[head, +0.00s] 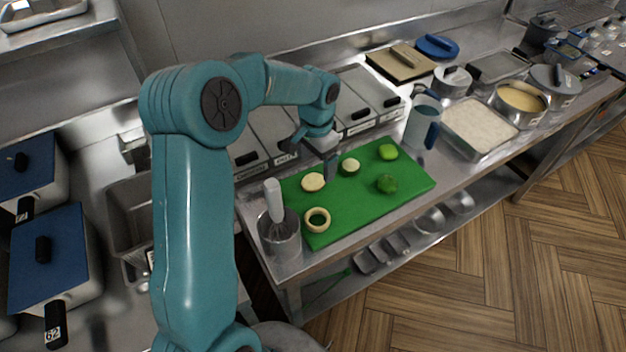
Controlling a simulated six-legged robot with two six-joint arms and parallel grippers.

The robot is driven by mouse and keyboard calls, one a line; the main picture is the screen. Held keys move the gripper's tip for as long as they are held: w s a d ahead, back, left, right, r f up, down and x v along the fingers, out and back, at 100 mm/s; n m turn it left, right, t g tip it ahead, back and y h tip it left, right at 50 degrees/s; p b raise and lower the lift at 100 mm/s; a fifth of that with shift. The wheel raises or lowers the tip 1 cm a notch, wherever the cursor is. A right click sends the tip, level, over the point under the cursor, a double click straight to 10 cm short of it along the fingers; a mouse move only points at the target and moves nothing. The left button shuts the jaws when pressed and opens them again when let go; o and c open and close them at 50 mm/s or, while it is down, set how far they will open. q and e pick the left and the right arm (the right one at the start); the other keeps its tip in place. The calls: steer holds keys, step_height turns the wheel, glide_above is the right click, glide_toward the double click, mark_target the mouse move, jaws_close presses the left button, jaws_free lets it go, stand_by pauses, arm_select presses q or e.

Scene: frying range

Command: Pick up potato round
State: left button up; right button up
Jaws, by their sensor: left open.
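A pale yellow round slice (313,182), which looks like the potato round, lies flat on the left part of the green cutting board (345,208). My right gripper is not in view.
A pale ring (317,220), a smaller green-edged round (350,166) and two green pieces (387,184) (388,152) share the board. A metal pot with a whisk (280,235) stands left, a jug (422,125) and breading tray (478,127) right, lidded containers (365,97) behind.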

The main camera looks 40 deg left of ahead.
mark_target(314, 180)
arm_select(q)
steer(key=shift+s+a+f, duration=0.1)
steer(key=shift+f, duration=0.1)
step_height(314, 180, down, 5)
steer(key=shift+r+p, duration=0.1)
steer(key=shift+p, duration=0.75)
steer(key=shift+a+f, duration=0.1)
steer(key=shift+f, duration=0.1)
steer(key=c, duration=0.9)
